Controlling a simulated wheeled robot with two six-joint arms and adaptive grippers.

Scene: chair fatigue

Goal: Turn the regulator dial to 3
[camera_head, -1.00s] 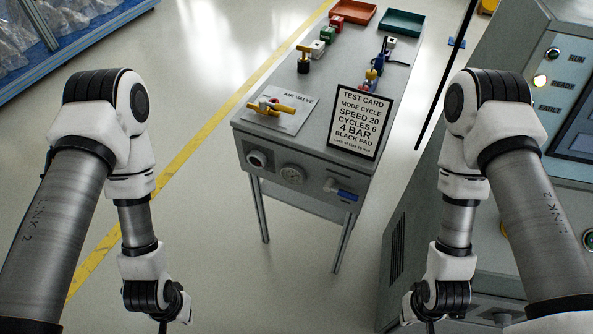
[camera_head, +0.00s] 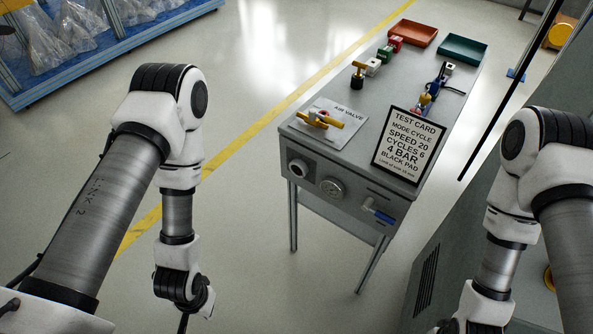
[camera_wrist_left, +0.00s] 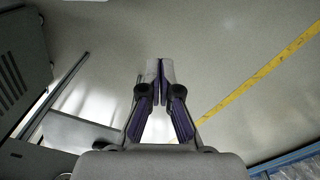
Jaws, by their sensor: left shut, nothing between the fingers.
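The regulator dial appears to be the round dark-rimmed knob (camera_head: 297,168) on the left of the grey bench's front panel; its setting is too small to read. A round pressure gauge (camera_head: 332,188) sits to its right, then a blue-handled valve (camera_head: 378,213). A test card (camera_head: 409,146) reading "4 BAR" stands on the bench top. My left gripper (camera_wrist_left: 160,72) is shut and empty in the left wrist view, over bare floor and apart from the bench. In the head view my left arm hangs left of the bench. My right gripper is out of frame.
The grey bench (camera_head: 375,90) also carries a yellow-handled air valve (camera_head: 321,119), small fittings and two trays. A large grey machine (camera_head: 440,245) stands to its right. A blue rack (camera_head: 110,45) holds bagged items at upper left. Floor (camera_head: 235,240) before the bench is clear.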

